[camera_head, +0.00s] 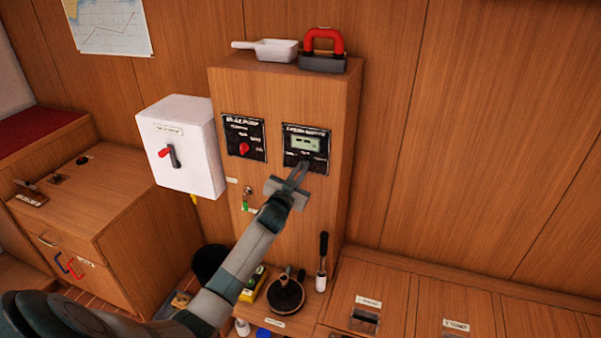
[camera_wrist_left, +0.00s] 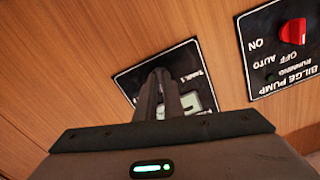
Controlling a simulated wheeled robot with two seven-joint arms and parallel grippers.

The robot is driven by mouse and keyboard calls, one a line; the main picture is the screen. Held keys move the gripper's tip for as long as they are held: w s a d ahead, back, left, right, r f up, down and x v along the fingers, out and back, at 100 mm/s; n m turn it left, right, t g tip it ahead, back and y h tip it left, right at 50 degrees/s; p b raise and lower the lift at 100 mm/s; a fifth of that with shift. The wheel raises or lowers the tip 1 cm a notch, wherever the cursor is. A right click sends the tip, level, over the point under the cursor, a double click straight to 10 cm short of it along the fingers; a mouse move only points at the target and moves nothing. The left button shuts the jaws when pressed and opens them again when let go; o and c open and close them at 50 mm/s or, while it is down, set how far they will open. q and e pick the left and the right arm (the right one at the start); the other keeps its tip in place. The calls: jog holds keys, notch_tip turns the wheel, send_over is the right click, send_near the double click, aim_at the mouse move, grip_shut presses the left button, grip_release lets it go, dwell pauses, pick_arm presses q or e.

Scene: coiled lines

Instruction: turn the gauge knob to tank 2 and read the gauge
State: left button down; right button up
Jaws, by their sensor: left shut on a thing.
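The black gauge panel (camera_head: 321,166) is on the front of the wooden cabinet, with a small pale display (camera_head: 305,143); its digits are too small to read. My left gripper (camera_head: 301,168) reaches the lower part of this panel and is shut on the gauge knob, which the fingers hide. In the left wrist view the fingers (camera_wrist_left: 157,74) cover the middle of the panel (camera_wrist_left: 130,80). A "Tank 1" label shows beside them, and the display (camera_wrist_left: 190,102) is partly covered. I cannot tell where the knob points. My right gripper is not in view.
The bilge pump panel (camera_head: 235,131) with a red knob (camera_head: 244,148) is left of the gauge. A white switch box (camera_head: 190,125) juts out further left. A white scoop (camera_head: 275,50) and a red-handled tool (camera_head: 323,42) lie on the cabinet top.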

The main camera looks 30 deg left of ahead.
pick_arm(q)
jog(key=m, duration=0.5)
jog(key=shift+m, duration=0.3)
dwell(0.4)
jog(key=c, duration=1.9)
grip_release()
jog(key=shift+o, duration=0.2)
jog(key=shift+s, duration=0.1)
jog(key=b+v, duration=0.4)
jog(key=v, duration=1.3)
jog(key=shift+s+d, duration=0.1)
